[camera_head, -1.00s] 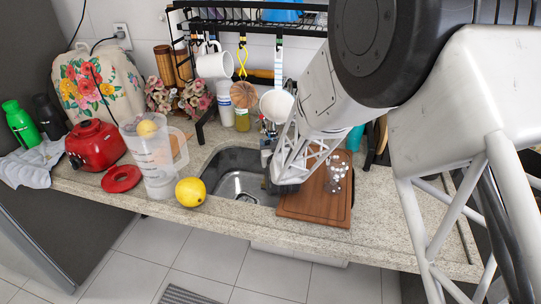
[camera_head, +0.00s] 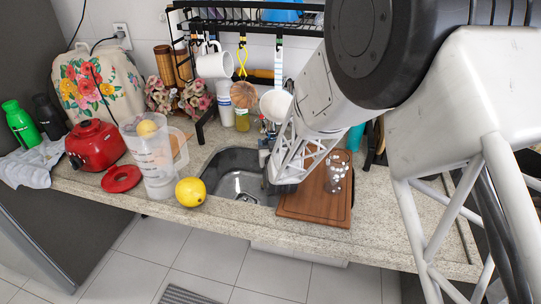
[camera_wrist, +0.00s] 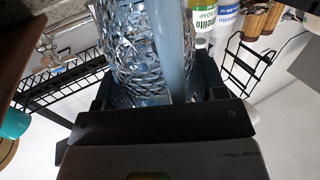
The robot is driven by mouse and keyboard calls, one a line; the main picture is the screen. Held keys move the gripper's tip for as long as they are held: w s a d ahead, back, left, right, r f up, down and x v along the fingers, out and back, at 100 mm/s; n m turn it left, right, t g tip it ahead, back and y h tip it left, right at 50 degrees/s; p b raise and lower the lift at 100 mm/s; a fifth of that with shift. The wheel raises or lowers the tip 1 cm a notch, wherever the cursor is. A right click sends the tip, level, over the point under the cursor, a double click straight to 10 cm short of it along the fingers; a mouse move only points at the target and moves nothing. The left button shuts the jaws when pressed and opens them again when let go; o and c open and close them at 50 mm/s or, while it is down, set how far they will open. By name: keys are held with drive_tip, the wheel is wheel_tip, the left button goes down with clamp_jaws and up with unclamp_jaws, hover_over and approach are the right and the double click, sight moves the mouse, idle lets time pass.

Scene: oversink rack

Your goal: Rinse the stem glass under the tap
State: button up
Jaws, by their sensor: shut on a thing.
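My gripper (camera_head: 279,184) is over the right part of the sink (camera_head: 236,170), and the arm hides most of it in the head view. In the wrist view my gripper (camera_wrist: 156,90) is shut on a clear cut-glass vessel (camera_wrist: 130,45), which I take as the stem glass. Its stem is not clearly visible. A pale bluish band runs across the glass; I cannot tell if it is water. The grey tap (camera_head: 264,151) stands behind the sink, partly hidden by the arm.
A wooden board (camera_head: 313,200) lies right of the sink, with another clear glass (camera_head: 336,172) on it. A lemon (camera_head: 190,192) and a measuring jug (camera_head: 155,165) stand left of the sink. A black rack (camera_head: 240,22) with hanging mugs is above.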

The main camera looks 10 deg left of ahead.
drive_tip(key=s, duration=0.6)
drive_tip(key=shift+s, duration=0.2)
idle(0.5)
drive_tip(key=shift+r, duration=0.15)
idle(1.1)
drive_tip(key=s+r, duration=0.3)
drive_tip(key=r, duration=0.6)
drive_tip(key=shift+r, duration=0.2)
idle(0.6)
idle(0.5)
